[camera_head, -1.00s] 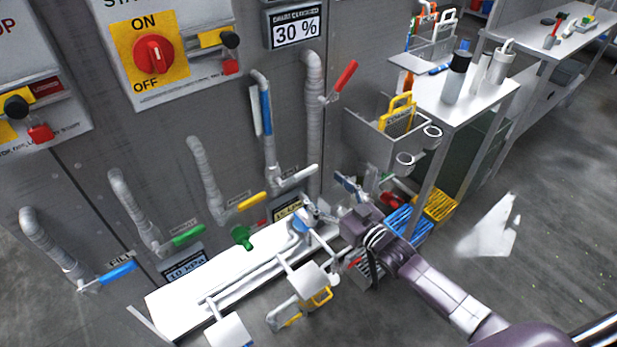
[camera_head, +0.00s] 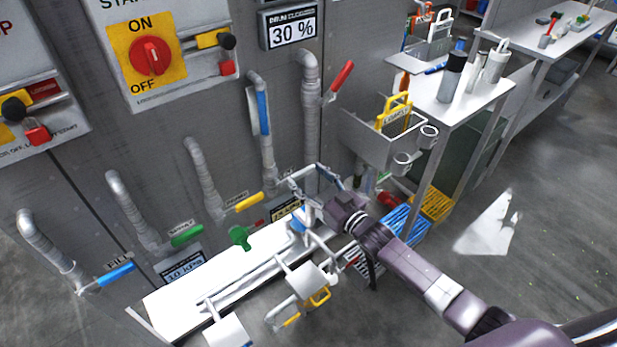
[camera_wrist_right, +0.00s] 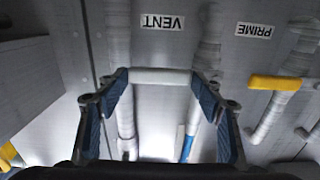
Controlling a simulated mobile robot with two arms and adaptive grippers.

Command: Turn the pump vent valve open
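The vent valve's white handle (camera_wrist_right: 160,75) shows in the right wrist view, just below the upside-down VENT label (camera_wrist_right: 162,22). My right gripper (camera_wrist_right: 161,85) is open, with its blue-padded fingers spread to either side of the handle. The handle spans most of the gap between the fingertips; I cannot tell whether they touch it. In the head view my right gripper (camera_head: 308,178) is at the vent pipe's lower end and covers most of the handle there. My left gripper is in neither view.
The yellow-handled prime valve (camera_head: 249,202) is just left of my gripper; its yellow handle (camera_wrist_right: 275,83) also shows in the wrist view. A red-handled valve (camera_head: 342,77) is above right. White pipework (camera_head: 255,275) lies below, and blue crates (camera_head: 405,225) stand at right.

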